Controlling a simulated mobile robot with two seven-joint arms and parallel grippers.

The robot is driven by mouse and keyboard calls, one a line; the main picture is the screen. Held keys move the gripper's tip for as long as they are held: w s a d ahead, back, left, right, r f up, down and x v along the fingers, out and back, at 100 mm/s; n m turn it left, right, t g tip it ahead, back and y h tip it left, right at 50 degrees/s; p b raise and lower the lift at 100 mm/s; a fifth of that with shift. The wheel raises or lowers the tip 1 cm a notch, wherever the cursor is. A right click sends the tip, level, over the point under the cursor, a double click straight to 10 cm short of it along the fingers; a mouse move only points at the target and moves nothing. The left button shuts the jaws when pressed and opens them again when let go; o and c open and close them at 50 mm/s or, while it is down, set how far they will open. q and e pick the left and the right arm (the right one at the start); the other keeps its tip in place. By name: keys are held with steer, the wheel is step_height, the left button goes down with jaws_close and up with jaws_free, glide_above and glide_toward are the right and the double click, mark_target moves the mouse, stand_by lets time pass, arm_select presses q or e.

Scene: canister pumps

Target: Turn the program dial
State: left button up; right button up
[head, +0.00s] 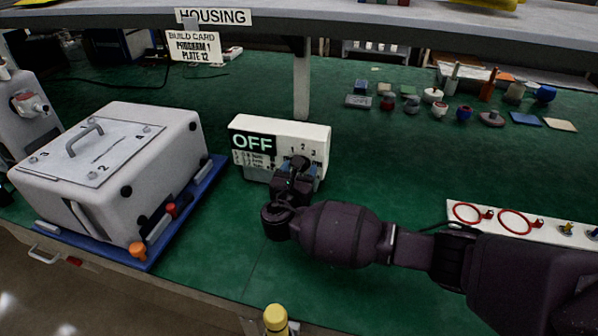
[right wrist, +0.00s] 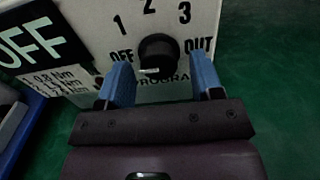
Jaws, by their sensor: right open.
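The program dial (right wrist: 158,52) is a round black knob on the white control box (head: 312,137). Around it are the marks OFF, 1, 2, 3 and OUT. A small pale mark shows low on the knob; I cannot tell which position it points to. The box's display (head: 253,142) reads OFF. My right gripper (head: 292,178) is in front of the box. In the right wrist view its blue fingers (right wrist: 160,72) are apart, one to each side of the dial, with visible gaps. Contact is not seen. My left gripper is not in view.
A build card (head: 194,47) hangs from the shelf and reads PROGRAM 1, PLATE 12. A grey-white housing (head: 110,165) stands on a blue tray (head: 205,190) left of the box. A white board with red rings (head: 465,213) lies at right. Small parts stand at the back right.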

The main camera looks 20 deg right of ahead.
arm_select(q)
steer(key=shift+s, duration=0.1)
arm_select(e)
steer(key=c, duration=0.9)
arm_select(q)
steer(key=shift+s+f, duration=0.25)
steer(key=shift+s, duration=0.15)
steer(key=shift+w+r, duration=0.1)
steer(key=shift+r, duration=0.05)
arm_select(e)
steer(key=shift+m, duration=0.4)
arm_select(q)
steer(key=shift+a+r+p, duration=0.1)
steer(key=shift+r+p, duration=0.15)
steer(key=shift+p, duration=0.4)
arm_select(e)
steer(key=m, duration=0.8)
steer(key=shift+a, duration=0.15)
steer(key=shift+w, duration=0.1)
